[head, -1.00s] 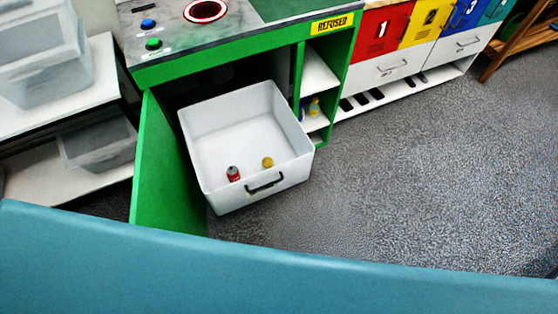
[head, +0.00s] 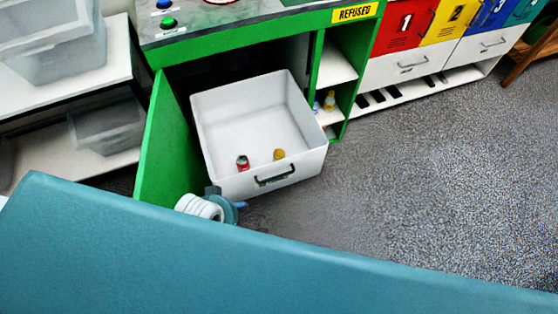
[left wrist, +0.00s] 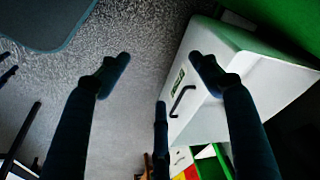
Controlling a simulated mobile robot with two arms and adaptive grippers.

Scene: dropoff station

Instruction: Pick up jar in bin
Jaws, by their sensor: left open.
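The white bin (head: 215,180) stands open-topped in the green cabinet's opening, with a dark handle on its front. Inside, near the front wall, are a small red item (head: 243,162) and a small yellow item (head: 279,154); I cannot tell for sure which is the jar. In the left wrist view my left gripper (left wrist: 158,72) is open and empty. Its fingers are spread beside the bin's handle side (left wrist: 190,90), outside the bin. In the head view a white and teal part of my arm shows low in front of the bin, its gripper hidden. My right gripper is not in view.
The green cabinet door (head: 165,150) stands open left of the bin. A shelf (head: 90,165) with clear containers is further left. Green shelves (head: 338,68) and coloured numbered lockers (head: 400,25) are at the right. The grey floor (head: 420,180) at right is clear.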

